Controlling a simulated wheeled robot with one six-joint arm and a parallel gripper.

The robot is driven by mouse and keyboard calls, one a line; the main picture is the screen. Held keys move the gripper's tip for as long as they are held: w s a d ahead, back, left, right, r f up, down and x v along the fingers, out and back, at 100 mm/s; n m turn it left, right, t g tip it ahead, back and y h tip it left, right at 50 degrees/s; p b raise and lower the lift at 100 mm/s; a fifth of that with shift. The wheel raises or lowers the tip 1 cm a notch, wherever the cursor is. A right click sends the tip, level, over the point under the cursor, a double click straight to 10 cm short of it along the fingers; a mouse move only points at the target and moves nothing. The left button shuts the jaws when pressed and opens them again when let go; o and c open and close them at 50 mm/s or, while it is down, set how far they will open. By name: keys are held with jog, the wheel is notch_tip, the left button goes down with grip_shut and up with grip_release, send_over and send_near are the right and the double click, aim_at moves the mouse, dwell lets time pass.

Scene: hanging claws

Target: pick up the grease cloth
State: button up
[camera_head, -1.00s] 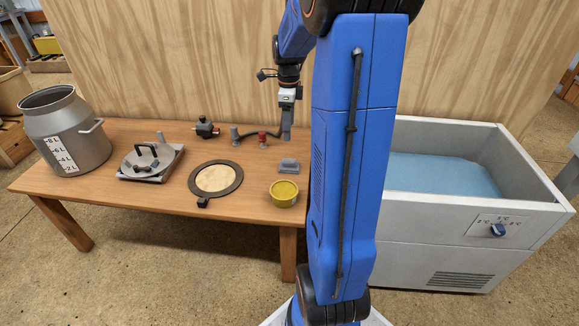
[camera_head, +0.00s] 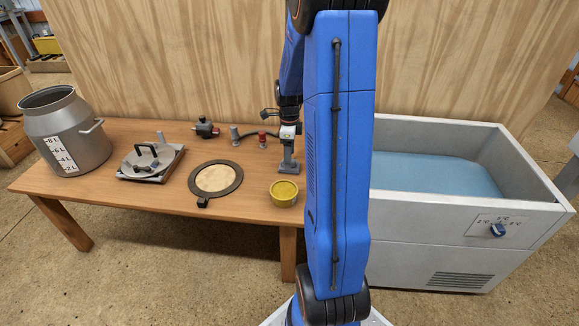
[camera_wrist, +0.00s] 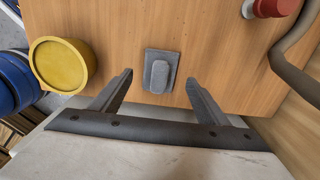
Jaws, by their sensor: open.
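The grease cloth (camera_wrist: 158,71) appears to be the small grey folded piece lying on the wooden table. In the wrist view it lies just beyond and between my open fingertips. My gripper (camera_wrist: 158,82) is empty, with one finger to each side, and does not visibly touch the cloth. In the head view my gripper (camera_head: 289,163) is over the cloth's place near the table's right end and covers most or all of it.
A yellow tub (camera_head: 284,194) stands close by in front of the cloth. A hose (camera_head: 248,134) with a red-topped fitting (camera_head: 262,139) lies behind. A water-filled cooler (camera_head: 470,222) stands right.

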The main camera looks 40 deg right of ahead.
jog(key=shift+f, duration=1.5)
jog(key=c, duration=1.1)
jog(key=shift+c, duration=0.2)
jog(key=shift+r, duration=0.1)
notch_tip(320, 180, up, 10)
jog(key=shift+f, duration=0.1)
